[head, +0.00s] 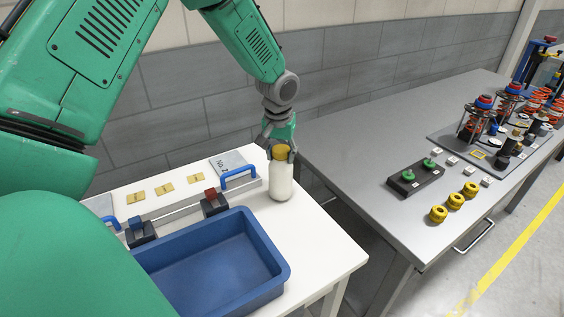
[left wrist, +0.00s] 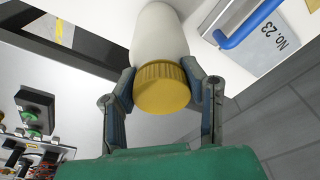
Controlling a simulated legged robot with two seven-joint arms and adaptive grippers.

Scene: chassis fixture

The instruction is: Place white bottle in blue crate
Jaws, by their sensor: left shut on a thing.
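The white bottle (head: 281,182) with a yellow cap stands upright at the back right of the white table (head: 318,262), just behind the blue crate's back right corner. My left gripper (head: 280,152) comes down from above and is shut on the yellow cap. In the left wrist view the fingers (left wrist: 167,88) press on both sides of the cap, and the white bottle body (left wrist: 160,38) extends beyond it. The blue crate (head: 284,272) sits at the front of the white table and looks empty. My right gripper is not in view.

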